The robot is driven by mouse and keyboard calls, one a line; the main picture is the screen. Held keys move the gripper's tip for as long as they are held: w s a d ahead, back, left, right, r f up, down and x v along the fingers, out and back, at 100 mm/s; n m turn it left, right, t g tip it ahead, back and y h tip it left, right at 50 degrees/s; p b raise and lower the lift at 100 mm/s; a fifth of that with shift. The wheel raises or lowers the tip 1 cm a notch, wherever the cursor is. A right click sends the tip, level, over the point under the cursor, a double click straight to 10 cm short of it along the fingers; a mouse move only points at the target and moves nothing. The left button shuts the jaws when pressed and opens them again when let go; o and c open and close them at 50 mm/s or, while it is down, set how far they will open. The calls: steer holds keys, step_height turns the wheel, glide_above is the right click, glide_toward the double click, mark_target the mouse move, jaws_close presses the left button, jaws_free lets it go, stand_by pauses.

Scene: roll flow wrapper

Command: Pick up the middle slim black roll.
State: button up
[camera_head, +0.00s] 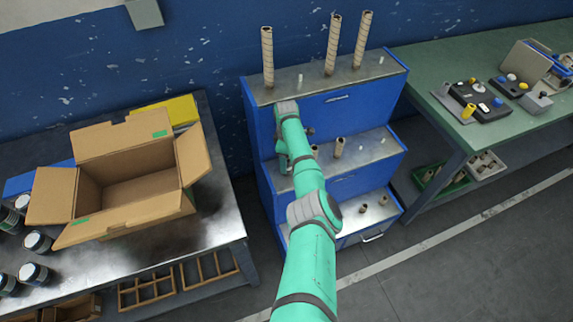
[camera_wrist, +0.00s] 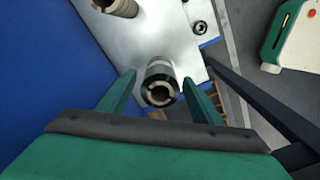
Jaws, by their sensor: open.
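In the wrist view, a short upright roll (camera_wrist: 160,68) with a greyish side and a black-rimmed, hollow end stands between the two fingers of my gripper (camera_wrist: 158,78). The fingers are apart, one on each side, with a visible gap. I cannot tell whether this is the middle slim black roll. A brownish roll (camera_wrist: 118,6) shows at the top edge, and a small black ringed piece (camera_wrist: 199,27) lies to the right. In the head view, my arm reaches over the middle step of the blue stepped cabinet (camera_head: 262,125) and hides part of it.
Three tall tan rolls (camera_head: 332,45) stand on the top step. Short brownish rolls (camera_head: 339,147) stand on the middle step, and smaller ones (camera_head: 383,200) on the lowest. A cardboard box (camera_head: 130,185) sits on the left table. A green bench (camera_head: 465,75) with devices stands right.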

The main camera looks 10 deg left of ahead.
steer(key=shift+c, duration=0.6)
steer(key=c, duration=1.1)
steer(key=shift+c, duration=0.2)
